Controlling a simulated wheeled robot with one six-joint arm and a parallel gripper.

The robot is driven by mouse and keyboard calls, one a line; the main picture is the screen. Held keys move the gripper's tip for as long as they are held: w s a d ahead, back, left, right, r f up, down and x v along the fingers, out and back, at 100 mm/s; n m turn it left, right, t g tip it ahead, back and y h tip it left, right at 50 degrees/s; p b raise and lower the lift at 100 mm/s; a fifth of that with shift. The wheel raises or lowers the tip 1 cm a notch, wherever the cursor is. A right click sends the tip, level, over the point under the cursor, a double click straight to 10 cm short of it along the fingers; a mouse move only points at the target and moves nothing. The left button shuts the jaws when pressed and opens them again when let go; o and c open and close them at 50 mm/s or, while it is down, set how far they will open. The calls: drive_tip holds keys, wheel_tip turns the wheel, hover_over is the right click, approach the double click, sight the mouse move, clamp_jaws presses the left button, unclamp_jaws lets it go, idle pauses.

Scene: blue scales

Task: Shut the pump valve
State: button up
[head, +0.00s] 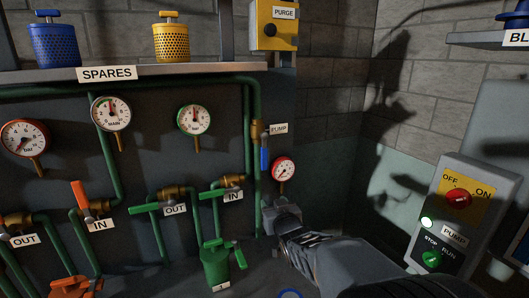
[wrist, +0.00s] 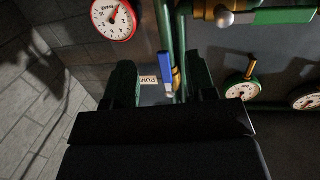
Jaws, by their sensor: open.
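The pump valve's blue lever (head: 264,160) hangs downward, alongside and roughly in line with the green vertical pipe, beside the white PUMP label (head: 278,128). In the wrist view the blue lever (wrist: 164,66) and the upside-down PUMP label (wrist: 149,80) show between the two dark fingers of my gripper (wrist: 161,80). The fingers are apart, with nothing clearly held between them. Whether they reach around the lever or stop short of it I cannot tell. In the head view my arm comes from the lower right and its end (head: 281,213) is below the lever; the fingers are hard to make out.
A red-rimmed gauge (head: 283,168) is just right of the lever. A green-handled IN valve (head: 230,183) is to the left. The pump switch box (head: 460,215) stands at the right, with a red knob and a green knob. A yellow PURGE box (head: 274,25) is above.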

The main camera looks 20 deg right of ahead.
sight(265, 156)
wheel_tip(265, 156, up, 5)
drive_tip(key=d+n+t+y+p, duration=0.1)
drive_tip(key=d+t+y, duration=0.1)
drive_tip(key=t, duration=0.4)
drive_tip(key=p+x, duration=0.5)
drive_tip(key=x, duration=0.9)
drive_tip(key=shift+c, duration=0.3)
clamp_jaws()
drive_tip(key=shift+d, duration=0.1)
